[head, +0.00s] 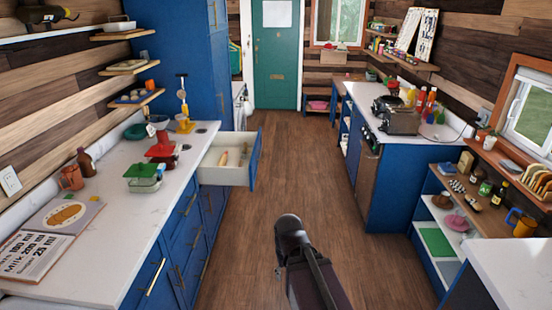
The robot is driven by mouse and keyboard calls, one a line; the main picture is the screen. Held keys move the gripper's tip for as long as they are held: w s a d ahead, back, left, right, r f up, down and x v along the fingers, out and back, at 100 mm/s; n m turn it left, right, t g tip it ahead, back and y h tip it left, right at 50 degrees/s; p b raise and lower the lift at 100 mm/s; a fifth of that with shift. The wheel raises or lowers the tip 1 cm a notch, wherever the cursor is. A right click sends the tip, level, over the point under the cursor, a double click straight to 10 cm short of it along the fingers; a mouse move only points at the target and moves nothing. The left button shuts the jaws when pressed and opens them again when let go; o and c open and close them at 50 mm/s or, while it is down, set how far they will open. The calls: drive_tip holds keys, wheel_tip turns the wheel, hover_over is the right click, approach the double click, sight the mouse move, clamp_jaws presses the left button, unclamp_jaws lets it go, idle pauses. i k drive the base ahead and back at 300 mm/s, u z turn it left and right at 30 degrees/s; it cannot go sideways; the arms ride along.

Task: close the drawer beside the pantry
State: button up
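The drawer (226,174) stands pulled out from the left counter, beside the tall blue pantry cabinet (180,65). It has white walls and a blue front (256,160) that faces the aisle, with a few small light-coloured items inside. A dark part of my arm rises from the bottom middle of the head view, over the floor, to the right of the drawer and apart from it. I cannot make out my gripper's fingers.
The wooden floor aisle (310,150) is clear up to the green door (276,55). The left counter (120,190) holds jars, dishes and a recipe board. Blue cabinets and a stove (366,165) line the right side, with open shelves (440,215) nearer.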

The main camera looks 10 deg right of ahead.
sight(208, 174)
drive_tip(key=z, duration=0.8)
drive_tip(key=i, duration=2.6)
drive_tip(key=u, duration=0.75)
